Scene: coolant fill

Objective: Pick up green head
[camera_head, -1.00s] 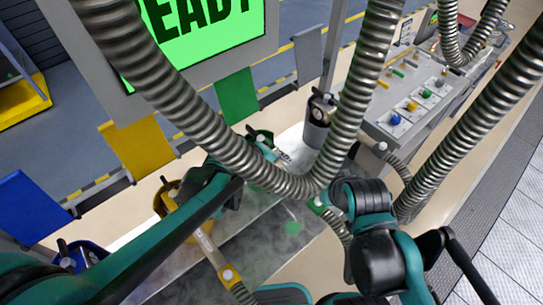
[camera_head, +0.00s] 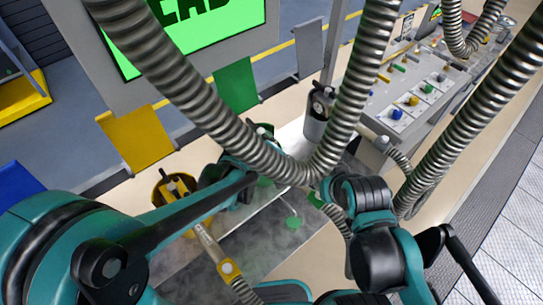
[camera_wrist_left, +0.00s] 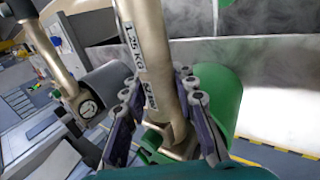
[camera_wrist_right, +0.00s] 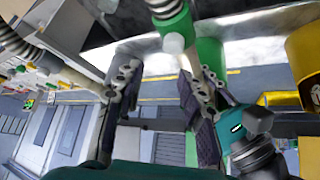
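The green head shows in the left wrist view as a pale metal tube (camera_wrist_left: 150,50) with a "1.25 KG" label, in front of a green holder (camera_wrist_left: 222,95). My left gripper (camera_wrist_left: 162,90) is open, with one finger on each side of the tube. I cannot tell whether either finger touches it. My right gripper (camera_wrist_right: 158,80) is open and empty. A green-banded fitting (camera_wrist_right: 170,14) lies just beyond its fingertips. In the head view the hose's green ring (camera_head: 317,199) shows near my right wrist. The ribbed hose hides much of my left gripper there.
A yellow head (camera_head: 208,240) sits near its yellow holder at the left. A grey canister (camera_head: 318,115) and a control panel (camera_head: 405,95) stand at the right. Thick ribbed hoses (camera_head: 200,90) hang across the workspace. Mist lies over the metal surface.

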